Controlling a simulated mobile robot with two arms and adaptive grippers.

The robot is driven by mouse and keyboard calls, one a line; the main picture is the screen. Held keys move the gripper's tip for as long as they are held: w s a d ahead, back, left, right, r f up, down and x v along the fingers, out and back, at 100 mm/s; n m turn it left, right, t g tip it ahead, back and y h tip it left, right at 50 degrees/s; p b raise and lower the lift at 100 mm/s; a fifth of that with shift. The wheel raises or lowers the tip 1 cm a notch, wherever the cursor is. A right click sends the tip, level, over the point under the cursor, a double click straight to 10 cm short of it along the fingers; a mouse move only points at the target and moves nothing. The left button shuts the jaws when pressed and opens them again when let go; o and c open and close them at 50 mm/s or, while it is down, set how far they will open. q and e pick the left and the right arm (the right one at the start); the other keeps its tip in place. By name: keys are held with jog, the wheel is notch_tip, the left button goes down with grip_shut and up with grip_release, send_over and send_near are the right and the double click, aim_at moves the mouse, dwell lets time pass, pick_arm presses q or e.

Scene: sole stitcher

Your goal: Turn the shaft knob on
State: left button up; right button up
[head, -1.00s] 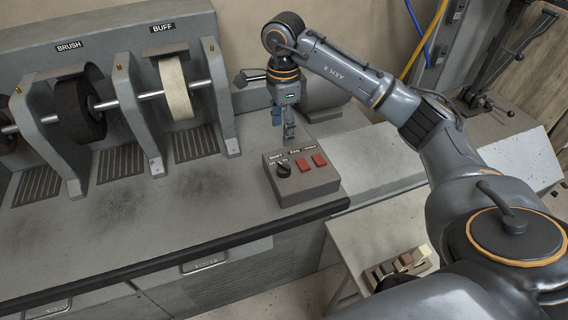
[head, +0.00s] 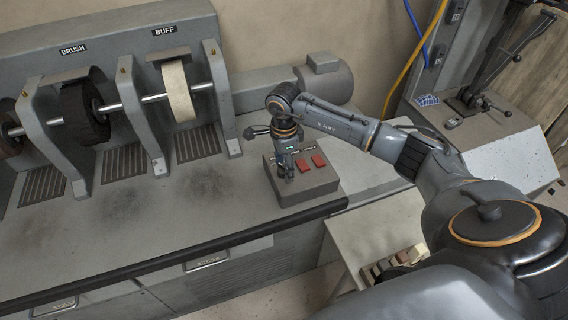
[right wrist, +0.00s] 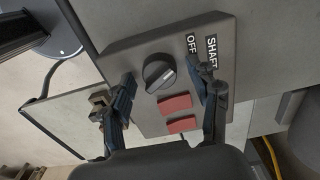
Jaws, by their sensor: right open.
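The shaft knob (right wrist: 159,73) is a round dark knob with a light pointer line, on the grey control box (right wrist: 205,35). In the right wrist view its labels read "SHAFT" and "OFF"; any other label is hidden by a finger. My right gripper (right wrist: 165,95) is open, its fingers on either side of the knob in that view; I cannot tell if they touch it. In the head view the right gripper (head: 286,172) hangs over the left part of the control box (head: 318,184) and hides the knob. My left gripper is not in view.
Two red buttons (head: 310,162) sit right of the knob. The brush wheel (head: 85,108) and buff wheel (head: 177,90) stand on the shaft to the left. A motor (head: 325,80) is behind. The bench's front edge (head: 170,255) is close to the box.

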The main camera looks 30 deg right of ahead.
jog(key=c, duration=1.2)
jog(key=shift+o, duration=0.2)
